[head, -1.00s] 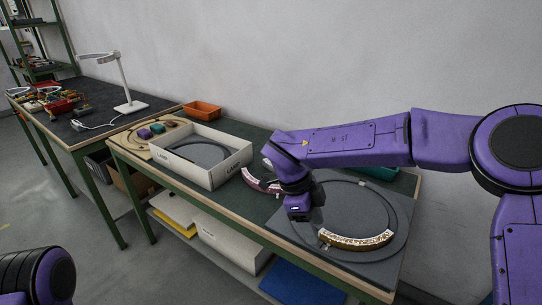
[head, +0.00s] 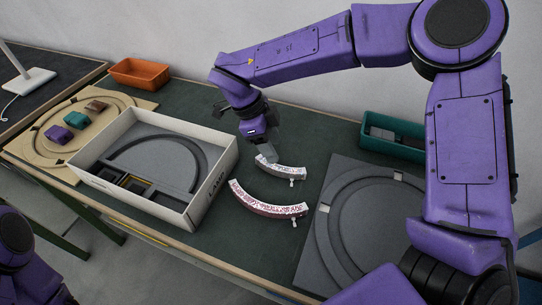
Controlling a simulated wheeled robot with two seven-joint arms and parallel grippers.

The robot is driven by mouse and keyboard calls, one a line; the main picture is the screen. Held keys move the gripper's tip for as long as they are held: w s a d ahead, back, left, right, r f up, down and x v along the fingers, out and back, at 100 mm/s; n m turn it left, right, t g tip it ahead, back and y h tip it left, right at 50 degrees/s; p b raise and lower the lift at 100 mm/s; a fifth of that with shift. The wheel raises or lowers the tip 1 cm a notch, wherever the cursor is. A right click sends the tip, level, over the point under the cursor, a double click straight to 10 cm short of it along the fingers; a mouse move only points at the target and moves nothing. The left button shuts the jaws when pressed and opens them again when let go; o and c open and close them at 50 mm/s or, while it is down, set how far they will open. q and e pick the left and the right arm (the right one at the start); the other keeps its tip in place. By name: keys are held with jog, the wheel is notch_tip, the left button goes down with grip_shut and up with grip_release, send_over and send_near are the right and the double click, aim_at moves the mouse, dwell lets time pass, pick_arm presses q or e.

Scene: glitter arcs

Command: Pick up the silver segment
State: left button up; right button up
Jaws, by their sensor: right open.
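The silver segment (head: 282,171) is a short curved piece with a pale glitter face and a small white tab. It lies on the dark green bench top, between the white box and the grey ring board. My right gripper (head: 267,152) is open, pointing down at the segment's left end; I cannot tell whether it touches it. A longer pink-red glitter segment (head: 266,202) with a similar tab lies just in front. Only purple parts of my left arm show at the bottom left; its gripper is out of view.
The white box (head: 216,188) with a dark arc insert stands left. The grey ring board (head: 318,240) is right, partly hidden by my right arm. A teal bin (head: 378,148), an orange bin (head: 140,73) and a wooden ring board (head: 40,165) with several blocks stand around.

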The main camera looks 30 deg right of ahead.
aim_at(287, 169)
jog(key=s+f, duration=0.1)
jog(key=s+d+f, duration=0.1)
jog(key=shift+s+d+f, duration=0.2)
jog(key=shift+s+f, duration=0.2)
jog(key=x, duration=0.2)
jog(key=w+x, duration=0.1)
jog(key=x, duration=0.1)
jog(key=shift+f, duration=0.3)
jog(key=shift+s+d+f, duration=0.1)
jog(key=shift+f, duration=0.05)
jog(key=shift+s, duration=0.15)
grip_shut()
